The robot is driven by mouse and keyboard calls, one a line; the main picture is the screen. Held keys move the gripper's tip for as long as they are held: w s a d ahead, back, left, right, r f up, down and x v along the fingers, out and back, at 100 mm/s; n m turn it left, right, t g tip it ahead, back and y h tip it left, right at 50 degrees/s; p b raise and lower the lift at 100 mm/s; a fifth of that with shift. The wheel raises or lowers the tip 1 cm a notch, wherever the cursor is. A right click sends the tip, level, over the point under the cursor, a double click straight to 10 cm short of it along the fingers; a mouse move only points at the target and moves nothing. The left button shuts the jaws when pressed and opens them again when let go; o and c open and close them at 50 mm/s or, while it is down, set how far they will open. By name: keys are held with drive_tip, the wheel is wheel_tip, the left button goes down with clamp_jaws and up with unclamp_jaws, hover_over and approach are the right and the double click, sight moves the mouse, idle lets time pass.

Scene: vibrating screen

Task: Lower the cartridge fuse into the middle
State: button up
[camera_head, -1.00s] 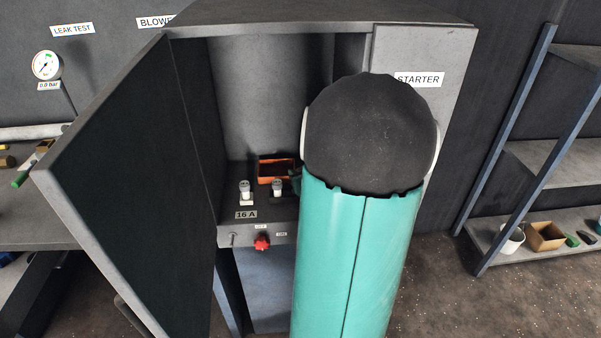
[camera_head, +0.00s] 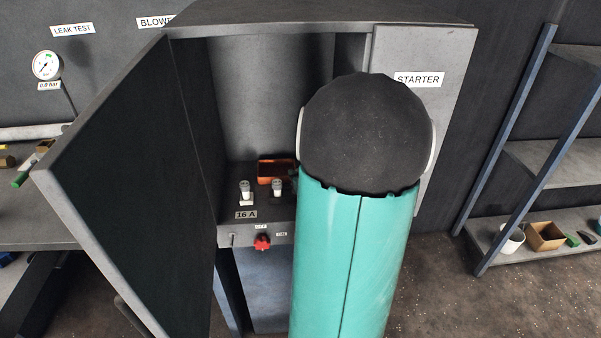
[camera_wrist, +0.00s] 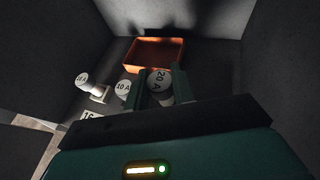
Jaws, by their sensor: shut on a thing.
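My gripper (camera_wrist: 162,82) is shut on a cartridge fuse, whose round pale cap reads 20 A (camera_wrist: 160,79), in the wrist view. Its lower end is hidden by the fingers and cap. Just left of the fingers is a second fuse marked 10 A (camera_wrist: 123,87). Farther left a third fuse (camera_wrist: 83,79) stands in a white holder (camera_wrist: 100,93); its mark is small. The head view shows two upright fuses, a left one (camera_head: 245,187) and a right one (camera_head: 277,185), on the cabinet's ledge. My arm hides most of my gripper there.
An orange tray (camera_head: 263,171) lies behind the fuses; it shows in the wrist view (camera_wrist: 146,43). A 16 A label (camera_head: 246,215) and a red knob (camera_head: 262,243) are at the ledge's front. The open cabinet door (camera_head: 110,170) stands left, and cabinet walls enclose the ledge.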

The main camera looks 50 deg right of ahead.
drive_tip(key=shift+f, duration=1.7)
drive_tip(key=o, duration=1)
drive_tip(key=shift+o, duration=0.2)
